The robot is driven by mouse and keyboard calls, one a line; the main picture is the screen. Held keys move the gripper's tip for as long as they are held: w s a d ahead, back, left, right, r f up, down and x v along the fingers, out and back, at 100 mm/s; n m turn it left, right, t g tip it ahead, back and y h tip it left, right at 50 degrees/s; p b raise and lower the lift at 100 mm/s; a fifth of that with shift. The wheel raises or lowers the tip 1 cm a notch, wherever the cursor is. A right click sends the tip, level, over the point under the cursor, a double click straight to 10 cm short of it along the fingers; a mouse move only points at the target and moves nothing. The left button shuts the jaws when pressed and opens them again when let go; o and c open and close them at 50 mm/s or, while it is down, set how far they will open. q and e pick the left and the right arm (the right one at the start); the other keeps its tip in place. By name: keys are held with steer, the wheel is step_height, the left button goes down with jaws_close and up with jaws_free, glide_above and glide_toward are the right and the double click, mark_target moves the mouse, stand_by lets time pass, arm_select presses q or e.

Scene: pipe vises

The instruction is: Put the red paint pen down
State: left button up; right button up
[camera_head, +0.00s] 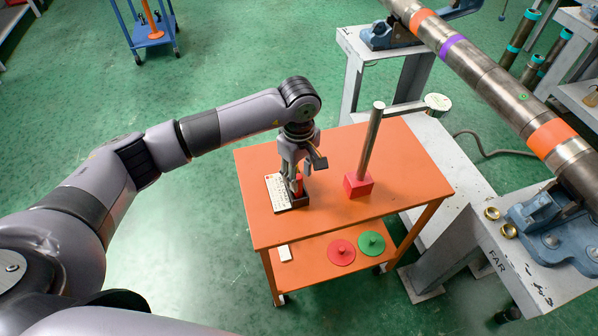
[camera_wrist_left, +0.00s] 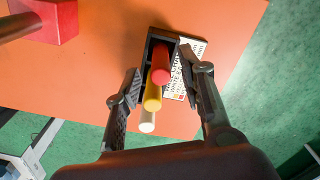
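The red paint pen (camera_head: 299,185) stands in a black holder (camera_head: 291,204) on the orange cart top. The wrist view shows the red pen (camera_wrist_left: 161,62) in a row with a yellow pen (camera_wrist_left: 153,97) and a white pen (camera_wrist_left: 147,122). My left gripper (camera_wrist_left: 157,68) points down over the holder. Its fingers are spread on either side of the red pen, with visible gaps between finger and pen. The pen's lower end is hidden inside the holder. My right gripper is in neither view.
A printed white card (camera_head: 277,187) lies beside the holder. A red block (camera_head: 358,186) with an upright metal rod (camera_head: 371,140) stands to its right. Red (camera_head: 341,252) and green (camera_head: 371,244) discs lie on the lower shelf. The cart's front top is clear.

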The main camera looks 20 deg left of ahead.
arm_select(q)
steer(key=shift+r, duration=0.45)
step_height(320, 180, up, 11)
steer(key=b, duration=0.2)
steer(key=shift+r, duration=0.2)
